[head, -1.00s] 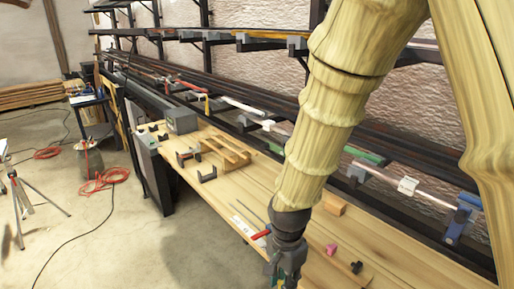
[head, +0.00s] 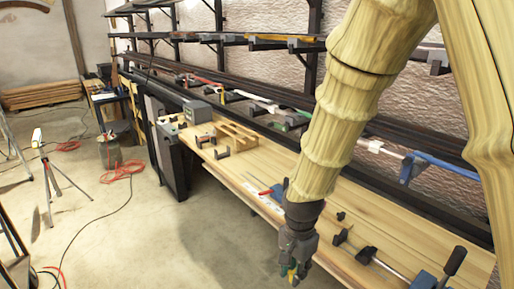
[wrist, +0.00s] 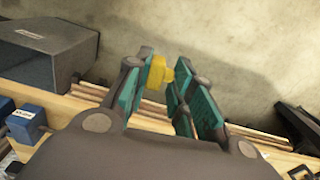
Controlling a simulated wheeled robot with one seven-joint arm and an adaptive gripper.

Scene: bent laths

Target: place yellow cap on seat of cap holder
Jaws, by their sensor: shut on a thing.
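The yellow cap (wrist: 158,72) sits between the teal fingertips of my gripper (wrist: 162,80) in the wrist view, against the left finger. In the head view my gripper (head: 293,272) hangs low, by the front edge of the workbench, with a bit of yellow between its fingers. My gripper is shut on the cap. I cannot pick out the cap holder or its seat in either view; my arm covers part of the bench.
The workbench (head: 376,229) carries a slotted wooden piece (head: 237,137), a grey box (head: 196,112), and clamps and a dark-handled tool (head: 454,262) at right. Open floor (head: 215,235) lies left of the bench. In the wrist view a blue block (wrist: 25,122) is at left.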

